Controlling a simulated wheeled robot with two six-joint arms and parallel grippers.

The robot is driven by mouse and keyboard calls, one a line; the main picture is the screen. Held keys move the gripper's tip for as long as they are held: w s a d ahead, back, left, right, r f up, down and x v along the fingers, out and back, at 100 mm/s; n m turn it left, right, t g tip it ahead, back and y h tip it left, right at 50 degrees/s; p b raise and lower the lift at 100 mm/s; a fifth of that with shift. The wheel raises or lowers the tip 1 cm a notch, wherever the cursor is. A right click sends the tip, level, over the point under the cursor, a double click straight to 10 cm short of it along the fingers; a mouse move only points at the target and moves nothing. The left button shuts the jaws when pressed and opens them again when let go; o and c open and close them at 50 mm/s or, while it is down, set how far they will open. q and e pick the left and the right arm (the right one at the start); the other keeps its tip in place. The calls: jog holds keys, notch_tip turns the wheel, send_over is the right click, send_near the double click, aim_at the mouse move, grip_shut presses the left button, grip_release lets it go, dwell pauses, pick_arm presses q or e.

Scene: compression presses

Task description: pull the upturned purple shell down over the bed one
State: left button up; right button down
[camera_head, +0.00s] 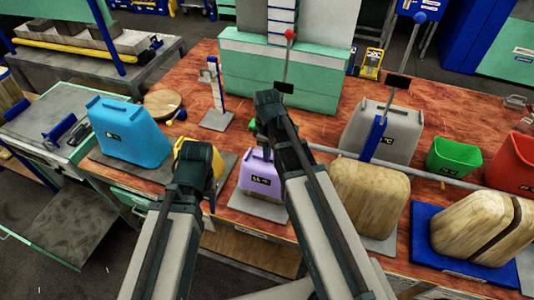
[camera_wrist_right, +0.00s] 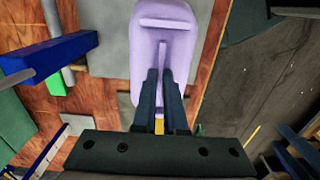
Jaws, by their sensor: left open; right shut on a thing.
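The purple shell (camera_head: 258,180) is jug-shaped, with a dark label on its front, and stands over a grey plate at the front middle of the table. It also shows in the right wrist view (camera_wrist_right: 172,38), where a raised ridge runs along its middle. My right gripper (camera_wrist_right: 164,76) is shut on that ridge; in the head view my right arm hides part of the shell. I cannot make out a separate bed shell beneath it. My left gripper (camera_head: 208,185) is open, left of the purple shell and in front of a yellow container (camera_head: 186,150) that it partly hides.
A blue container (camera_head: 128,132) stands on the left. A grey container (camera_head: 380,128) and wooden blocks (camera_head: 368,195) stand on the right, with a green bin (camera_head: 453,155) and a red bin (camera_head: 515,162) beyond. A mint-green machine (camera_head: 260,68) stands behind. Posts rise nearby.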

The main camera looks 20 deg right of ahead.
jog(key=shift+f, duration=0.45)
jog(key=shift+f+b, duration=0.6)
jog(key=shift+b, duration=0.2)
jog(key=c, duration=0.9)
grip_release()
jog(key=shift+r, duration=0.15)
notch_tip(320, 180, up, 14)
jog(key=p, duration=1.4)
jog(key=shift+f, duration=0.2)
